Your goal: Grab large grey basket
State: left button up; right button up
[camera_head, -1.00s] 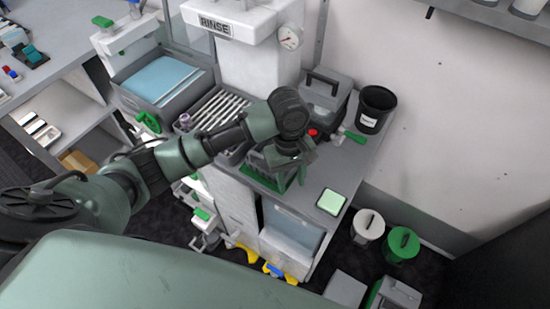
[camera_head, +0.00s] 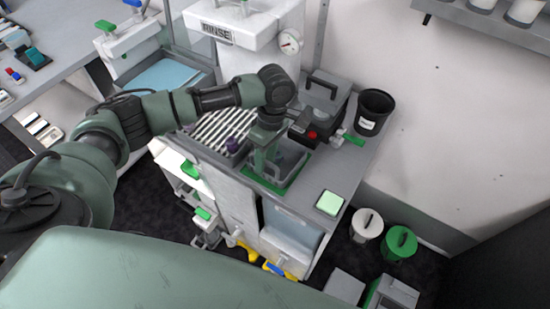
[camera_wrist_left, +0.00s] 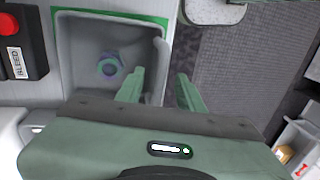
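The large grey basket (camera_head: 293,158) is an open grey bin on a green base at the counter's front edge. In the left wrist view the basket (camera_wrist_left: 75,45) shows from above, with a round purple-green piece (camera_wrist_left: 110,66) inside. My left gripper (camera_head: 262,165) points down at the basket's front left part and hides some of it. In the left wrist view my left gripper (camera_wrist_left: 158,90) is open, one finger over the inside and the other beyond the right wall, with the rim between them. I cannot tell whether they touch it. My right gripper is not in view.
A ribbed tray (camera_head: 220,130) lies left of the basket. A light green pad (camera_head: 330,202) lies to the right. White and green bins (camera_head: 400,243) stand on the floor.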

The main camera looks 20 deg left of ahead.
pick_arm(q)
jog(key=shift+s+f, duration=0.1)
jog(key=shift+f, duration=0.55)
grip_shut()
dwell(0.9)
